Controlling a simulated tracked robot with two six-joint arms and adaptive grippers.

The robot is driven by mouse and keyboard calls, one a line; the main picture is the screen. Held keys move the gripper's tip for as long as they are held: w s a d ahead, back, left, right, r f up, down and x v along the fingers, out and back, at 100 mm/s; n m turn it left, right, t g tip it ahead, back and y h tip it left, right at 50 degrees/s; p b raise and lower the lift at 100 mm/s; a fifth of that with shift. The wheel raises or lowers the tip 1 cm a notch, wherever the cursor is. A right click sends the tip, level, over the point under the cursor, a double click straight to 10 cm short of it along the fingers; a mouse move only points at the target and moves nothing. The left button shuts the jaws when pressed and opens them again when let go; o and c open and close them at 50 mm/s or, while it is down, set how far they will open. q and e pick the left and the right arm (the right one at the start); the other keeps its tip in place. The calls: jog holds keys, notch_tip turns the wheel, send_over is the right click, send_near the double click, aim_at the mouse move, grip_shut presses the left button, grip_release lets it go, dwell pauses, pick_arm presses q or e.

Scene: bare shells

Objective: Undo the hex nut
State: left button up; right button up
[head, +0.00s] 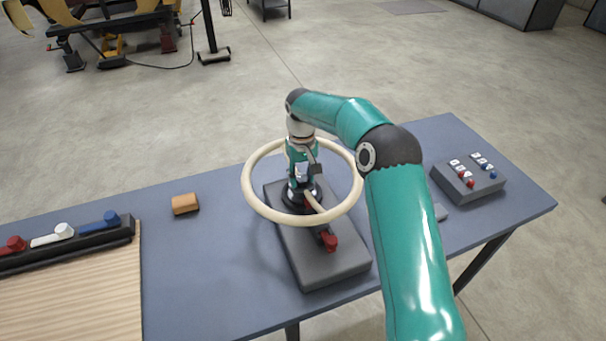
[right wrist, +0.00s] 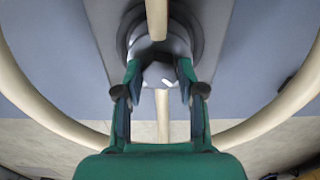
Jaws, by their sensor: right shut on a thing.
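A pale hex nut (right wrist: 160,75) sits at the hub of a cream ring-shaped handwheel (head: 250,203). The wheel lies above a dark grey block (head: 335,268) on the table. My right gripper (head: 301,180) points straight down inside the wheel's ring. In the right wrist view its two fingers (right wrist: 158,72) are shut on opposite sides of the nut. The wheel's spokes (right wrist: 157,18) run out from the hub between and beyond the fingers. In the head view the gripper mostly hides the nut. My left gripper is not in view.
A red-ended part (head: 329,241) is on the block's near side. A grey box with red, white and blue knobs (head: 470,178) stands right. A tan block (head: 185,204) lies left, beside a dark rack with coloured handles (head: 70,240) and a wooden board (head: 75,300). The table's left middle is clear.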

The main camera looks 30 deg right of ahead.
aim_at(302, 178)
jog(key=n, duration=0.4)
jog(key=shift+r+n, duration=0.1)
jog(key=shift+n, duration=0.2)
jog(key=shift+n+p, duration=0.45)
jog(key=shift+n, duration=1.55)
jog(key=o, duration=1.1)
jog(key=shift+o, duration=0.2)
notch_tip(302, 178, up, 12)
jog(key=shift+f, duration=0.2)
